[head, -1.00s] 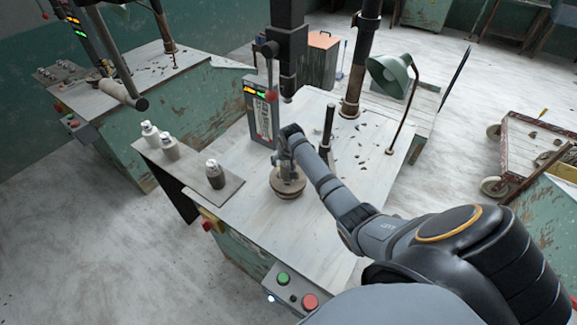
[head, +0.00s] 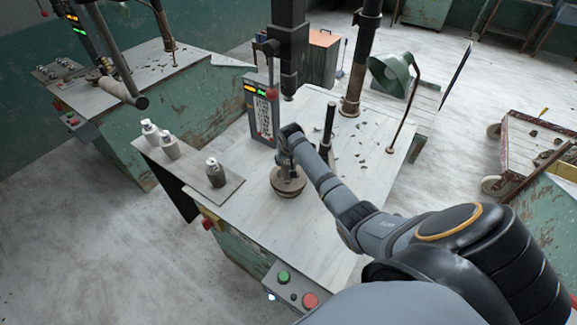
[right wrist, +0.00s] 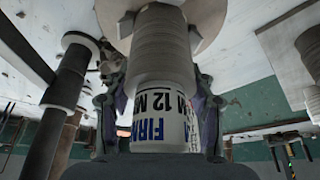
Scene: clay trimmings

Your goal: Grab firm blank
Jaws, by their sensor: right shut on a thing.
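In the head view the round, tan disc part (head: 288,186) is at the middle of the pale worktable (head: 250,207). My right gripper (head: 287,165) is over it, its fingers on both sides of the labelled cylinder, shut on it. I cannot tell whether the disc touches the table. My left gripper is not in view.
Small trimmings lie at right.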

